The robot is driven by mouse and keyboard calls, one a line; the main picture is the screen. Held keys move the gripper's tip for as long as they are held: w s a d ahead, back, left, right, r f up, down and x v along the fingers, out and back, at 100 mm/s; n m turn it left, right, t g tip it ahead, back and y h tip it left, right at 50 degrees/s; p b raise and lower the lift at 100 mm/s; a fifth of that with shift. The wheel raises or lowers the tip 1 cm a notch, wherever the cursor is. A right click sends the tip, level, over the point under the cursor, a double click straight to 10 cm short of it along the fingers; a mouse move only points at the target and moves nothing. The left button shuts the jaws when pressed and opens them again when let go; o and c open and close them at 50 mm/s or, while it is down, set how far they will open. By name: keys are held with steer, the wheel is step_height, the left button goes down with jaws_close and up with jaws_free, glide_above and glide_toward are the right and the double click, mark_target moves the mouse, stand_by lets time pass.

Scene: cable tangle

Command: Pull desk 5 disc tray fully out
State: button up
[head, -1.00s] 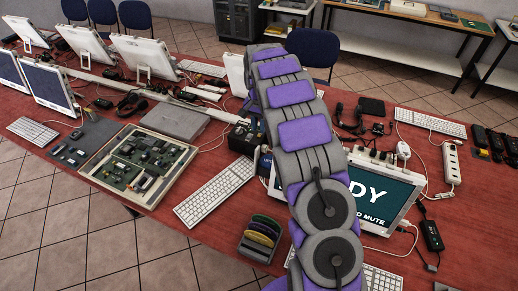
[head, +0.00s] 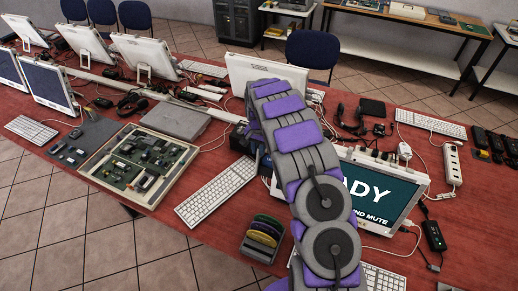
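My purple and grey arm rises from the bottom centre of the head view and bends over near the middle of the table. No disc tray can be made out. A monitor (head: 384,192) with "DY" and "MUTE" readable stands right of the arm, its left part hidden by the arm.
A rack of coloured discs (head: 262,238) sits at the table's front edge. A white keyboard (head: 216,190) lies left of the arm, and a circuit board in a frame (head: 140,163) lies further left. Cables and a power strip (head: 452,165) crowd the right side.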

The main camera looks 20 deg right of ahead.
steer(key=shift+r, duration=0.1)
steer(key=shift+c, duration=0.5)
steer(key=shift+d, duration=0.5)
jaws_close()
steer(key=shift+a, duration=0.25)
steer(key=w+a, duration=0.4)
steer(key=shift+w+a+p, duration=0.15)
steer(key=shift+w+p, duration=0.1)
steer(key=shift+p, duration=0.15)
steer(key=shift+o, duration=0.5)
jaws_free()
